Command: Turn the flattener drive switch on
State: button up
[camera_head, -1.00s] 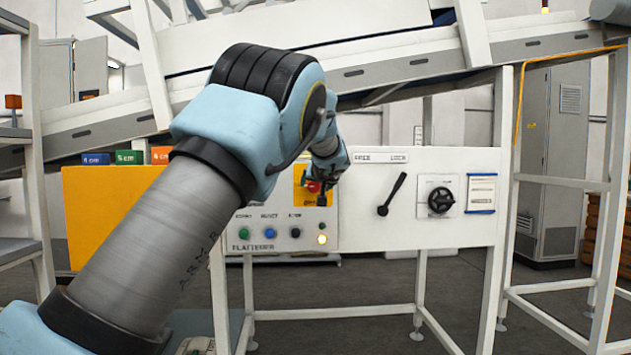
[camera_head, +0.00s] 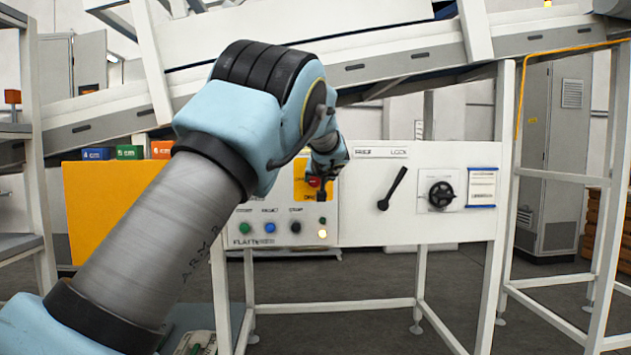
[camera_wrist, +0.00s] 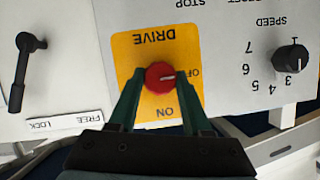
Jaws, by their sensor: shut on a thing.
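The flattener drive switch (camera_wrist: 160,77) is a round red knob with a white pointer mark on a yellow plate (camera_wrist: 126,50). The wrist view shows the panel upside down. The pointer faces right there, toward the partly covered OFF label; ON is printed beside the knob, nearer my gripper. My gripper (camera_wrist: 159,84) is shut on the red knob, one dark green finger on each side. In the head view the knob (camera_head: 314,182) shows small and partly hidden by my gripper (camera_head: 321,190).
A black lever (camera_head: 392,188) marked FREE and LOCK and a black rotary handle (camera_head: 441,195) sit right of the drive plate. Push buttons (camera_head: 270,227) lie below left. A speed knob (camera_wrist: 291,59) shows in the wrist view. The sloping conveyor (camera_head: 400,66) runs above.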

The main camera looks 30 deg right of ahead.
grip_shut()
jog(key=m+b, duration=0.1)
jog(key=m+t+y+b, duration=0.1)
jog(key=b, duration=0.1)
jog(key=shift+s+d+f+b, duration=0.1)
jog(key=shift+d+f+b, duration=0.05)
jog(key=shift+f+b, duration=0.15)
jog(key=m+t+y+b, duration=0.1)
jog(key=m+b, duration=0.1)
jog(key=m+t+y+b, duration=0.1)
jog(key=m+b, duration=0.1)
jog(key=shift+d+f, duration=0.1)
jog(key=m+b, duration=0.2)
jog(key=m+t+b, duration=0.1)
jog(key=m+b, duration=0.1)
jog(key=shift+f+t+y, duration=0.15)
jog(key=shift+t+y, duration=0.15)
jog(key=shift+m+t+b, duration=0.8)
jog(key=shift+m+b, duration=0.95)
jog(key=shift+m, duration=0.35)
